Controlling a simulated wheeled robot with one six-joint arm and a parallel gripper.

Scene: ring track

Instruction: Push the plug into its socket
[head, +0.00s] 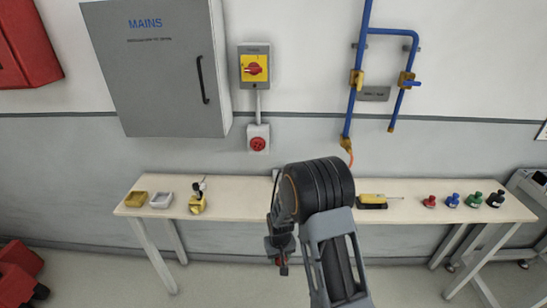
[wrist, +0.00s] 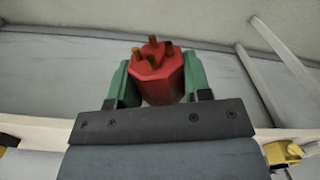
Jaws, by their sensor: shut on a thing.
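The red plug (wrist: 160,75) fills the middle of the wrist view, its several brass pins pointing away from my gripper. My gripper (wrist: 157,85) has green fingers pressed on both sides of the plug. In the head view my gripper (head: 281,252) hangs in front of the bench's front edge, pointing down. A small red bit of the plug (head: 283,271) shows at its lower end. The socket (head: 258,144) is a red round face on a white box on the wall, below the yellow switch. The plug is well apart from the socket.
A bench (head: 235,205) stands below the socket, carrying trays (head: 161,195), a brass item (head: 197,200), a yellow tool (head: 372,201) and several coloured knobs (head: 452,200). A grey mains cabinet (head: 160,75) is left of the socket; blue pipes (head: 350,100) are right.

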